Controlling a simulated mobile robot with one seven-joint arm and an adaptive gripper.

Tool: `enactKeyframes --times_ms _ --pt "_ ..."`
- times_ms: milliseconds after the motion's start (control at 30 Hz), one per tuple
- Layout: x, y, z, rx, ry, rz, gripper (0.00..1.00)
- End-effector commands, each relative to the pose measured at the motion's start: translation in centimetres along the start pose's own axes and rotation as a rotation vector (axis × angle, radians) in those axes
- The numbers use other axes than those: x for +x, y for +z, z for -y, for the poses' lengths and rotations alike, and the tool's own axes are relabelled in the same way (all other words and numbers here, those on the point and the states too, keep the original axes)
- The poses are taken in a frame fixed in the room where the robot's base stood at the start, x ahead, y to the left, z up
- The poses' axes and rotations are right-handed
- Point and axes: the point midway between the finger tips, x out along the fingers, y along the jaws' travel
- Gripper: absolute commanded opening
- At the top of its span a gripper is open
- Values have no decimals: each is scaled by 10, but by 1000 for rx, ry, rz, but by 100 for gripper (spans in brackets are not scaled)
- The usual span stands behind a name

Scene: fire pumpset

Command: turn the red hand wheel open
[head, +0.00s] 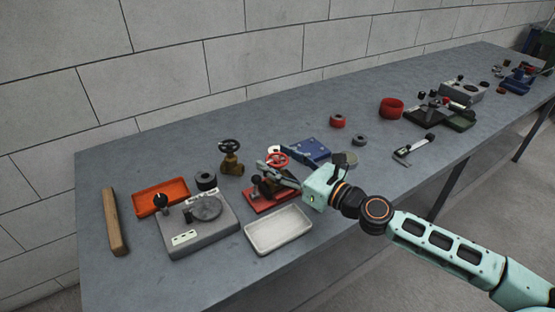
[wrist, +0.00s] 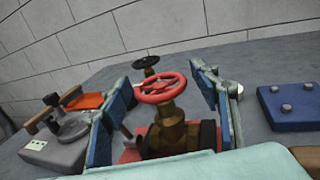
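The red hand wheel (wrist: 159,88) sits on top of a brass valve (wrist: 168,128) in the wrist view. In the head view the wheel (head: 277,159) shows above a red base plate (head: 270,199). My gripper (wrist: 163,92) is open, with one blue-padded finger on each side of the wheel. A gap shows between the left finger and the rim. The right finger looks close to the rim; I cannot tell whether it touches. In the head view my gripper (head: 279,174) reaches in from the right and partly hides the valve body.
A brass valve with a black hand wheel (head: 230,147) stands just behind left. A white tray (head: 278,231) lies in front, and a grey box with a round plate (head: 197,224) is at left. A blue block (head: 312,149) is behind right. Bare table lies behind these.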

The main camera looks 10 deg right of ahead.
Motion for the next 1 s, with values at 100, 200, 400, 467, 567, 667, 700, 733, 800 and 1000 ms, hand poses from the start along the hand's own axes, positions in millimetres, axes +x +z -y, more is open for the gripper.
enactKeyframes --times_ms 100,200,400,467,567,667,700,733,800,1000 --pt "0 0 0 0 0 0 40" --pt "0 0 0 0 0 0 29" --pt "0 0 0 0 1 0 17" --pt "0 0 0 0 4 0 17" --pt "0 0 0 0 15 1 17" --pt "0 1 1 1 38 1 17" --pt "0 1 1 2 51 1 17" --pt "0 1 1 2 63 1 17" --pt "0 1 1 1 93 1 17" --pt "0 2 2 3 214 -1 17"
